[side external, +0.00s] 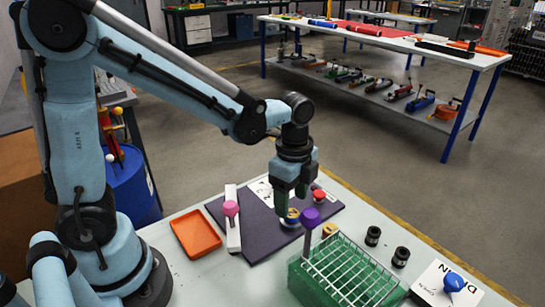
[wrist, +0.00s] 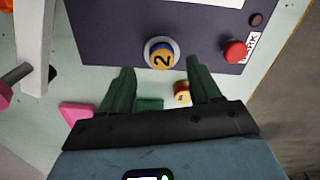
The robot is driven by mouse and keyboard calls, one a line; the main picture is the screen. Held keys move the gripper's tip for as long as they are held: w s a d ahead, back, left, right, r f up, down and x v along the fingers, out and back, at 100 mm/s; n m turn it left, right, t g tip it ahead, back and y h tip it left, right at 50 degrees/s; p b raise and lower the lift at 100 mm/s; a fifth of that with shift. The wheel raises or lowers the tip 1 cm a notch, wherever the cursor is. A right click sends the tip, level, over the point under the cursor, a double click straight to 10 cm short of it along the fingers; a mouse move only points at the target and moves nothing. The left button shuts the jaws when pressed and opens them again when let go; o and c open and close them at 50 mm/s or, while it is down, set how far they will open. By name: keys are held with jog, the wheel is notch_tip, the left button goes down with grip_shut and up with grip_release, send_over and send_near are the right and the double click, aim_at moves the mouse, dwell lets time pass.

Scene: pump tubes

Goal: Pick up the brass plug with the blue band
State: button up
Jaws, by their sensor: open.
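The brass plug with the blue band (wrist: 160,52) stands on the dark purple mat, its brass top marked 2, inside a pale ring. In the side view the plug (side external: 292,213) is just below my gripper (side external: 291,194), partly hidden by a finger. In the wrist view my gripper (wrist: 160,76) is open and empty, its two green fingers apart, with the plug just beyond the gap between their tips. Another brass-coloured piece (wrist: 182,93) shows near the right finger; a similar piece (side external: 329,230) stands by the green rack in the side view.
A purple knob on a post (side external: 310,218) rises close by at the green wire rack (side external: 345,272). A red button (wrist: 235,51) is on the mat (wrist: 105,30). A pink-knobbed white bar (side external: 232,220) and orange tray (side external: 195,234) lie left. Two black cylinders (side external: 373,236) stand right.

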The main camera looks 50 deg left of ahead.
aim_at(291, 212)
jog(key=shift+w+f, duration=0.1)
jog(key=shift+f, duration=1.7)
grip_shut()
